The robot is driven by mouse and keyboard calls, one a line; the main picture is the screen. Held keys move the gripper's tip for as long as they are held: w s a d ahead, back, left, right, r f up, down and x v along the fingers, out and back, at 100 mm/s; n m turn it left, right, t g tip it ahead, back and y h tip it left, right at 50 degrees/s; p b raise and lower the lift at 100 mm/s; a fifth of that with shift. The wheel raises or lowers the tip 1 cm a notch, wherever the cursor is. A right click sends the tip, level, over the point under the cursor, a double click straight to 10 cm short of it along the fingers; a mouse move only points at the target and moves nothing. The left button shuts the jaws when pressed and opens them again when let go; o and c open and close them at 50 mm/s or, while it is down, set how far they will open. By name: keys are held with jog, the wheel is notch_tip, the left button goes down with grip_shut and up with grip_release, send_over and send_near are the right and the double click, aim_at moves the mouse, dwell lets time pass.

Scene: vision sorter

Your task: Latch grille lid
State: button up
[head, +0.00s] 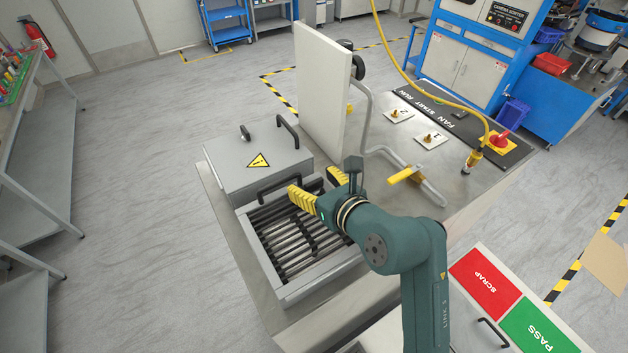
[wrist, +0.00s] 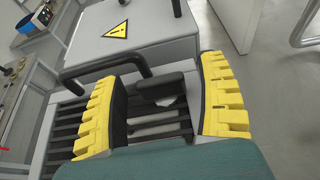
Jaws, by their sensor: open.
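The grille (head: 305,245), a set of dark parallel bars in a pale metal frame, lies in the bench top in the head view. Its bars also show in the wrist view (wrist: 65,130). A black bent handle (head: 278,184) stands at its far edge and shows again in the wrist view (wrist: 105,62). My gripper (head: 318,187), with yellow ribbed fingers, is open above the grille's far right part. In the wrist view a black block-like piece (wrist: 162,86) appears between the open fingers; contact cannot be told. Which piece is the latch is unclear.
A grey box with a warning triangle (head: 225,170) and black handles adjoins the grille. An upright white panel (head: 322,85) stands behind. A bent grey tube (head: 368,125) and a yellow-handled lever (head: 405,175) are to the right. Red SCRAP (head: 484,284) and green PASS (head: 540,330) areas lie front right.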

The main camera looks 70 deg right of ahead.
jog(key=shift+c, duration=0.2)
jog(key=c, duration=1.2)
jog(key=shift+o, duration=0.2)
jog(key=shift+s+n+y, duration=0.1)
jog(key=shift+n+y, duration=0.2)
jog(key=shift+d+n+t+y+p, duration=0.1)
jog(key=shift+n+t+y+p, duration=0.3)
jog(key=shift+n+t+y, duration=0.7)
jog(key=n+y+b, duration=0.1)
jog(key=n+y, duration=0.3)
jog(key=shift+f+t, duration=0.1)
jog(key=shift+t, duration=0.3)
jog(key=n+y+b, duration=0.4)
jog(key=y, duration=0.1)
jog(key=shift+f+g+b, duration=0.1)
jog(key=shift+g+b, duration=0.3)
jog(key=n+g+y+b, duration=0.1)
jog(key=n+y+b, duration=0.1)
jog(key=y, duration=0.1)
jog(key=shift+n+b, duration=0.3)
